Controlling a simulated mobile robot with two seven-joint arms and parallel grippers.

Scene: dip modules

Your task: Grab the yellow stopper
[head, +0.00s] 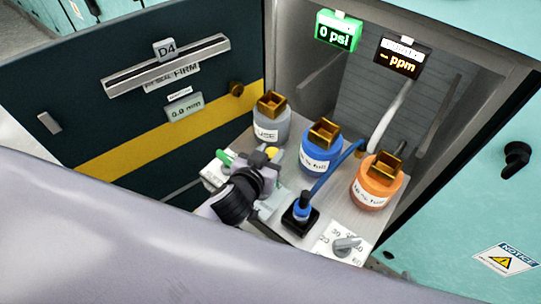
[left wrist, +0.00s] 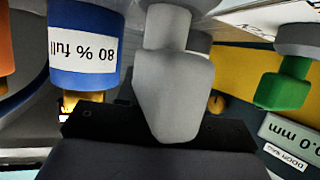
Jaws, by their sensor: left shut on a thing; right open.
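The yellow stopper (head: 271,152) shows as a small yellow patch at the tips of my left gripper (head: 262,160), in front of the grey container. My left gripper is shut on it, and the fingers hide most of it. In the left wrist view a pale grey tapered piece (left wrist: 172,85) fills the middle, above the dark gripper body (left wrist: 150,150); no yellow stopper can be made out there. A green stopper (head: 223,157) stands left of my left gripper; it also shows in the left wrist view (left wrist: 283,90). My right gripper is not in view.
Grey (head: 271,125), blue (head: 320,150) and orange (head: 376,185) containers stand behind and to the right inside the cabinet. A blue hose runs to a black-based fitting (head: 300,213). A dial (head: 346,245) is at the front. The dark door (head: 90,110) stands open at left.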

